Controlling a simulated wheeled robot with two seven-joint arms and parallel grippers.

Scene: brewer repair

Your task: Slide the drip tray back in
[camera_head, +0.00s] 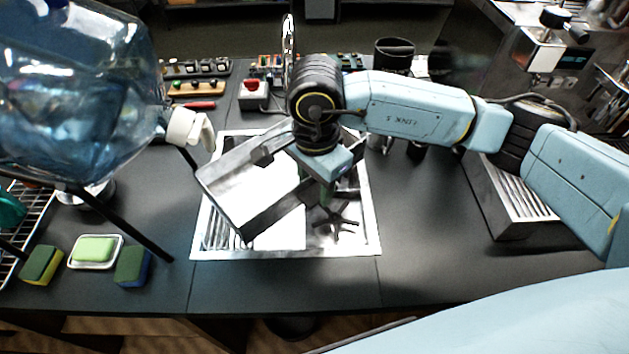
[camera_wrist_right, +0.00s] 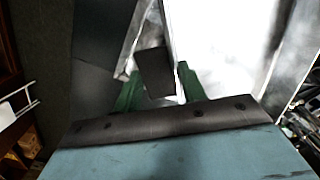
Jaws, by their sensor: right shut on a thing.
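A shiny, bright tray-like piece with dark end parts, which looks like the drip tray (camera_head: 238,196), is tilted over a metal-rimmed sink-like recess (camera_head: 372,225) in the counter. My right gripper (camera_head: 326,192) points down at its right side, with green fingers partly hidden by the wrist. In the right wrist view, the green fingers (camera_wrist_right: 157,88) are shut on a dark block (camera_wrist_right: 154,70) beside a bright white surface (camera_wrist_right: 210,45). The block seems to be part of the tray. The opening for the tray cannot be made out. My left gripper is not in view.
A large blue water bottle (camera_head: 70,90) on dark rods stands at the left. Sponges (camera_head: 41,265) and a soap dish (camera_head: 95,251) lie front left. A red button box (camera_head: 252,92) is behind. A slatted metal grate (camera_head: 522,200) is at the right.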

